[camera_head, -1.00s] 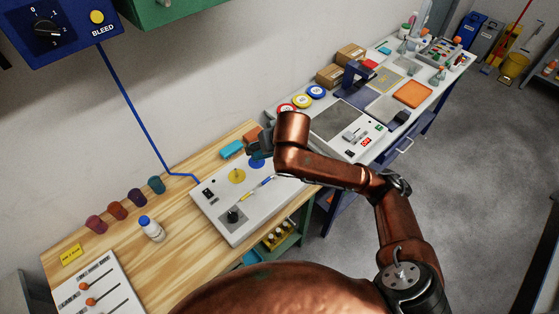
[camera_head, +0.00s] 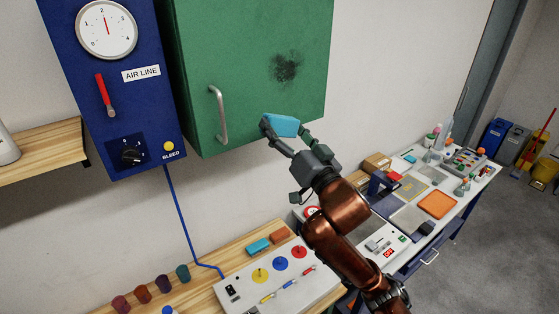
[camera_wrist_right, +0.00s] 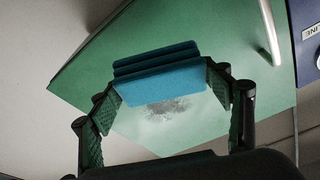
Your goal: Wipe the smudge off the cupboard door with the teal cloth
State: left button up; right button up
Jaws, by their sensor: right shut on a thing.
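The green cupboard door (camera_head: 245,40) hangs on the wall, with a vertical metal handle (camera_head: 218,115) on its left. A dark, speckled smudge (camera_head: 285,68) lies on its right half; it also shows grey in the right wrist view (camera_wrist_right: 166,107). My right gripper (camera_head: 285,130) is shut on the folded teal cloth (camera_head: 281,125) near the door's lower edge, below the smudge. In the right wrist view the cloth (camera_wrist_right: 160,80) spans between the fingers, with the smudge uncovered beside it. I cannot tell whether the cloth touches the door. My left gripper is not in view.
A blue air-line panel (camera_head: 115,85) stands left of the cupboard. Below, the wooden bench holds a white peg board (camera_head: 275,280), a light-blue block (camera_head: 258,247), an orange block (camera_head: 280,234) and several coloured cups. A cluttered white bench (camera_head: 410,215) runs to the right.

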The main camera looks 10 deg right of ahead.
jog(key=t+p, duration=0.2)
send_near(268, 78)
notch_tip(268, 78, up, 2)
jog(key=s+d, duration=0.1)
jog(key=s, duration=0.1)
jog(key=shift+m+h, duration=0.3)
jog(key=shift+m, duration=0.1)
jog(key=shift+w+a+r+b, duration=0.1)
jog(key=shift+w+a+b, duration=0.15)
jog(key=shift+w, duration=0.6)
jog(key=shift+w+a+b, duration=0.2)
jog(key=shift+w+a, duration=0.05)
jog(key=shift+w, duration=0.6)
jog(key=shift+w+a+r+b, duration=0.1)
jog(key=shift+w+a+b, duration=0.15)
jog(key=shift+w, duration=0.6)
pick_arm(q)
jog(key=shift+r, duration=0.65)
pick_arm(e)
jog(key=shift+w+a, duration=0.15)
jog(key=shift+w, duration=0.2)
jog(key=shift+w+a, duration=0.3)
jog(key=shift+w, duration=0.55)
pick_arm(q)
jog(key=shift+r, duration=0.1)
